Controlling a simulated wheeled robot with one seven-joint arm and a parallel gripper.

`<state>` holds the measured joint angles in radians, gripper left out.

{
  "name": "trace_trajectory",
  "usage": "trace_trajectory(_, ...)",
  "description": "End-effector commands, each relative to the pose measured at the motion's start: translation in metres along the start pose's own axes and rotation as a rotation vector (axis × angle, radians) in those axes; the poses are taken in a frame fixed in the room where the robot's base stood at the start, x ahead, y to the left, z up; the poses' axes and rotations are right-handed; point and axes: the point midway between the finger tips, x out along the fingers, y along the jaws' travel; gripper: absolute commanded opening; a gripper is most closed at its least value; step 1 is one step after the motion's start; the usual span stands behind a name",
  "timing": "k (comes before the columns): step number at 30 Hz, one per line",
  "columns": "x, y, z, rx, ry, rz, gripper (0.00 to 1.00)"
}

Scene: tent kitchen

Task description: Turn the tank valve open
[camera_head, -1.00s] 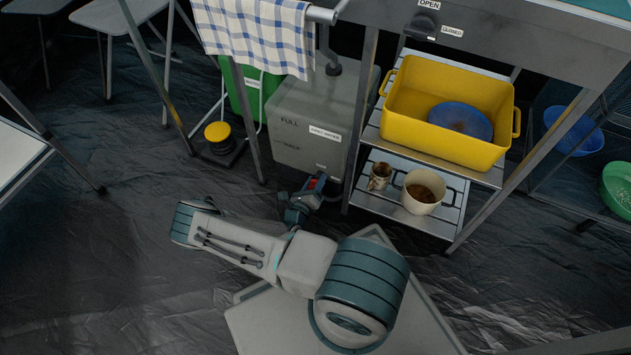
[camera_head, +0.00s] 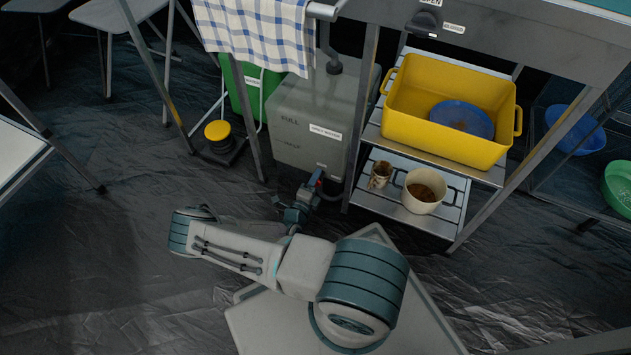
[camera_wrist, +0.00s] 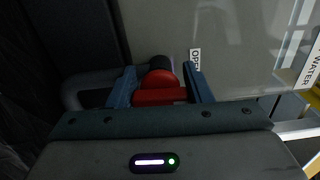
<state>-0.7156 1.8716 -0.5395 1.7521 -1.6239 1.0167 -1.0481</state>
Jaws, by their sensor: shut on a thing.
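The grey water tank (camera_head: 312,120) stands under the counter, with labels on its front. It also fills the upper part of the wrist view (camera_wrist: 235,45). Its red valve handle (camera_wrist: 158,92) sits low on the tank front, beside a small OPEN label (camera_wrist: 195,60). My gripper (camera_wrist: 160,88) is shut on the red handle, with one blue finger on each side of it. In the head view my gripper (camera_head: 312,190) is at the tank's lower front, where only a speck of red shows. The lower part of the handle is hidden behind the gripper body.
A yellow basin (camera_head: 445,140) with a blue plate stands on the rack to the right. A mug (camera_head: 380,175) and a cream pot (camera_head: 422,190) are on the shelf below. A metal leg (camera_head: 361,110) stands close to the tank. A foot pedal (camera_head: 218,132) is at left.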

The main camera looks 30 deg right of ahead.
Motion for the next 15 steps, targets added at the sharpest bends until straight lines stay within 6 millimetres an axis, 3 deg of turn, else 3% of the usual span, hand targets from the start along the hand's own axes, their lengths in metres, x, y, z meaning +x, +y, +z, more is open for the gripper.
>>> trace_trajectory(15,-0.0014,0.0011,-0.0012,-0.058,0.002,0.003,0.23)
